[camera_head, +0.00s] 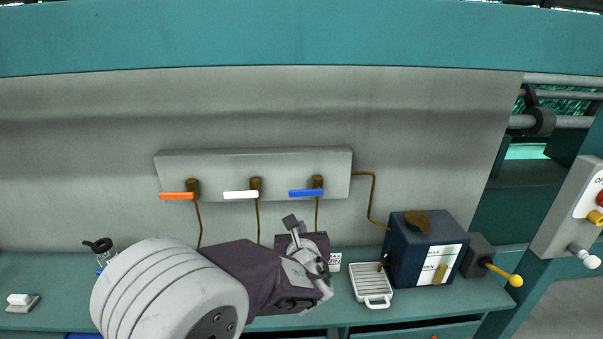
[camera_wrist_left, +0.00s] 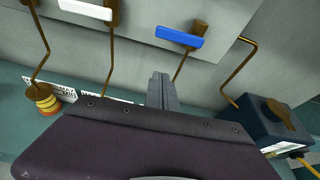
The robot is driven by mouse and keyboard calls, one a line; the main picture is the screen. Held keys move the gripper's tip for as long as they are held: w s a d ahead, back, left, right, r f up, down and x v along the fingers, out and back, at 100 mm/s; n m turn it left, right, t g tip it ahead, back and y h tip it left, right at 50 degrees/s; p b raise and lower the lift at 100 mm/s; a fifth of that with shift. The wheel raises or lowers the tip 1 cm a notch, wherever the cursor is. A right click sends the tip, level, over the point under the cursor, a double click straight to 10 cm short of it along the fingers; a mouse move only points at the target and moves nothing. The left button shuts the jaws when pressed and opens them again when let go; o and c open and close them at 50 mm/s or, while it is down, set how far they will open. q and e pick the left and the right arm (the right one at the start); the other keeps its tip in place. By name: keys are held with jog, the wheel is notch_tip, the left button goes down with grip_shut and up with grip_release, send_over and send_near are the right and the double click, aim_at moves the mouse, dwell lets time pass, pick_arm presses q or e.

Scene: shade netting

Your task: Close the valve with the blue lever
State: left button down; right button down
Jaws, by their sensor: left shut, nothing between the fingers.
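The blue lever (camera_head: 305,193) is on the rightmost of three brown valves on the grey wall panel. It lies level across its pipe, reaching left from the brown valve stem (camera_head: 318,182). In the left wrist view the blue lever (camera_wrist_left: 180,37) is at the top, ahead of and slightly right of the fingers. My left gripper (camera_head: 290,221) is shut and empty, just below the lever and apart from it. Its closed fingers (camera_wrist_left: 160,77) point up toward the panel in the wrist view. My right gripper is not in view.
A white lever (camera_head: 240,194) and an orange lever (camera_head: 177,196) are to the left on the same panel (camera_head: 285,162). A dark blue box (camera_head: 410,270) and a white tray (camera_head: 372,302) stand on the teal shelf at right. Thin pipes run down below the valves.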

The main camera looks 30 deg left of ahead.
aim_at(306, 193)
pick_arm(q)
jog(key=w+a+p, duration=0.4)
jog(key=w, duration=0.4)
jog(key=shift+a+r, duration=0.2)
jog(key=shift+r, duration=0.05)
jog(key=shift+w, duration=0.2)
